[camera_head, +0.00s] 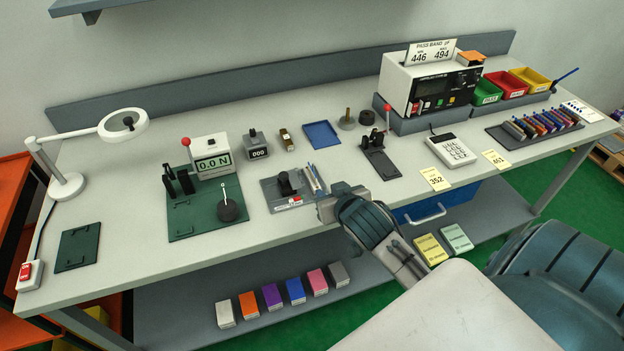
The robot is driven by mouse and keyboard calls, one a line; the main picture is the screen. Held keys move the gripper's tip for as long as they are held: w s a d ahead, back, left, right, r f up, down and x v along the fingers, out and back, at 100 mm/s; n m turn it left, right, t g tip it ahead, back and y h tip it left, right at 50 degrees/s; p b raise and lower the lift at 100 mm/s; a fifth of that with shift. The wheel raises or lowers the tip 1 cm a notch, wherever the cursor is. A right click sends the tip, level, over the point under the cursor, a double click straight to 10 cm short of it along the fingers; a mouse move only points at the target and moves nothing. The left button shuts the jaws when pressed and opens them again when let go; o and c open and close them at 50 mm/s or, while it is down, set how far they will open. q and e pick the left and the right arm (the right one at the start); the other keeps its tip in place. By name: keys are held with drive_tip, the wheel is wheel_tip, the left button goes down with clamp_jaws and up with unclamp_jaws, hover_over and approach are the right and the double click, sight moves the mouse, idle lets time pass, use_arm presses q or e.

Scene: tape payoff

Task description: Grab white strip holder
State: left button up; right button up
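A white strip-like holder (582,111) with a row of small dark marks lies at the far right end of the table, beside the rack of coloured pieces. My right gripper (328,209) is over the table's front edge near the middle, just right of a grey plate with a black block. It is far to the left of the white strip and apart from it. The gripper is seen from behind and above; its fingers are hidden, so I cannot tell whether it is open. My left gripper is not in view.
A dark rack (535,128) of coloured pieces, a calculator-like keypad (450,150) and yellow cards (435,179) stand between gripper and strip. A white tester (425,85) and coloured bins (507,86) stand behind. The table front has clear patches.

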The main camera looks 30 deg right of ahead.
sight(312, 170)
drive_tip(key=w, duration=0.1)
drive_tip(key=r, duration=0.1)
drive_tip(key=w, duration=0.1)
drive_tip(key=shift+w+d+r+t, duration=0.15)
drive_tip(key=shift+w+d+t, duration=0.15)
drive_tip(key=shift+d+t, duration=0.1)
drive_tip(key=p+x, duration=0.1)
drive_tip(key=x, duration=0.2)
drive_tip(key=shift+w, duration=0.35)
drive_tip(key=shift+w+d+f, duration=0.1)
drive_tip(key=shift+w+f, duration=0.2)
drive_tip(key=shift+f, duration=0.05)
drive_tip(key=shift+w+f+p, duration=0.15)
drive_tip(key=shift+w+p, duration=0.35)
drive_tip(key=shift+w, duration=0.05)
drive_tip(key=p+x, duration=0.1)
drive_tip(key=x, duration=0.2)
drive_tip(key=shift+w, duration=0.2)
drive_tip(key=shift+w+f, duration=0.3)
clamp_jaws()
